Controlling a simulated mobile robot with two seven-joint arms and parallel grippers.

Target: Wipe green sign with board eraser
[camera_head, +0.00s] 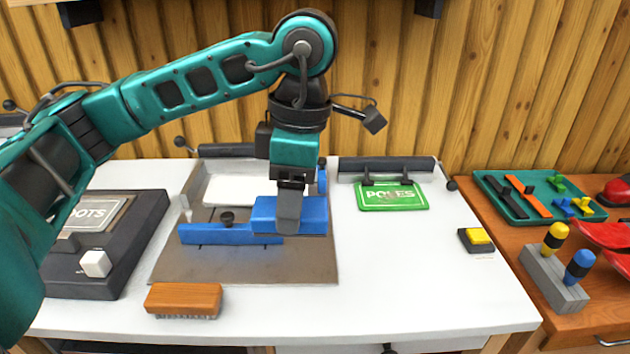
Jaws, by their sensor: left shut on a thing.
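The green sign (407,198), with white lettering that reads like "POLES" and a pale smudge over its middle, lies flat toward the back of the white bench, right of centre. My left gripper (289,218) points down and is shut on a blue block that looks like the board eraser (313,216). The gripper is over the right part of the grey-brown board, left of the sign and apart from it. One finger covers the middle of the block. Whether the block touches the board below is hard to tell. My right gripper is out of view.
A blue bar (205,234) crosses the grey-brown board (245,268). A wooden brush (184,297) lies in front. A black clamp bar (385,165) stands behind the sign. A yellow-topped block (478,237) sits at right. The white bench (400,275) is clear before the sign.

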